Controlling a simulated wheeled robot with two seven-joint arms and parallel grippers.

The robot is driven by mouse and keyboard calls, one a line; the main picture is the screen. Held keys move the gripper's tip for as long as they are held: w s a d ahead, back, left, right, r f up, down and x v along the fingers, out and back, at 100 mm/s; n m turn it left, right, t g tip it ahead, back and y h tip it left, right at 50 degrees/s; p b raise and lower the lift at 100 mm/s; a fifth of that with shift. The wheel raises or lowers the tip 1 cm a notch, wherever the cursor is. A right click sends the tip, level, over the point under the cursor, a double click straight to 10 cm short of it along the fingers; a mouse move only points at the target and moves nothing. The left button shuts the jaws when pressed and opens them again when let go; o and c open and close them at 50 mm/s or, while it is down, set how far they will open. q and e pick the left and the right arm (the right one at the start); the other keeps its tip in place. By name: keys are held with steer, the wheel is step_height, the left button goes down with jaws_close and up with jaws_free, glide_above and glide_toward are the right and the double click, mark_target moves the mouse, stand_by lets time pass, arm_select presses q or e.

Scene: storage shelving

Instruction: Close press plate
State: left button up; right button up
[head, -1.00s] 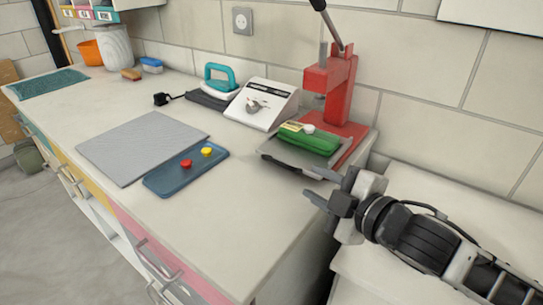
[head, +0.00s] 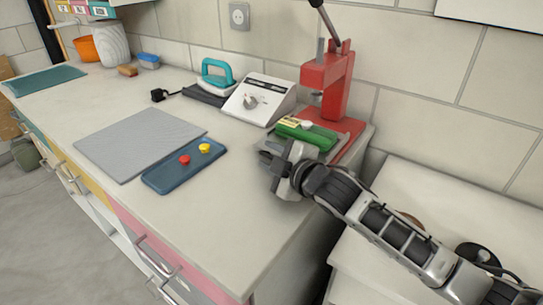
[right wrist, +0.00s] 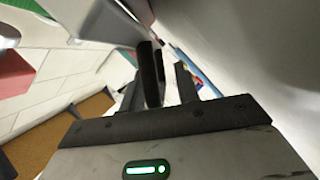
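The red press (head: 338,85) stands at the right end of the counter, its dark lever rising at the top. On its base is a green folded item (head: 318,137) with a yellow label and a white knob. My left gripper is not in view.
A white control box (head: 255,102) and a teal-handled iron (head: 217,80) stand left of the press. A grey mat (head: 135,145) and a blue tray (head: 165,178) with red and yellow caps lie on the counter. The front counter strip is clear.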

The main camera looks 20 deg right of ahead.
jaws_close()
steer(key=shift+w+d+p, duration=0.25)
steer(key=shift+w+d, duration=0.35)
steer(key=shift+d, duration=0.15)
steer(key=shift+w+d+p, duration=0.25)
steer(key=shift+w+d, duration=0.3)
steer(key=shift+d, duration=0.2)
steer(key=shift+w+d, duration=0.15)
steer(key=shift+d, duration=0.1)
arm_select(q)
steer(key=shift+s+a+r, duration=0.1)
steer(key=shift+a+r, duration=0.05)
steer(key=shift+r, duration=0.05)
arm_select(e)
jaws_free()
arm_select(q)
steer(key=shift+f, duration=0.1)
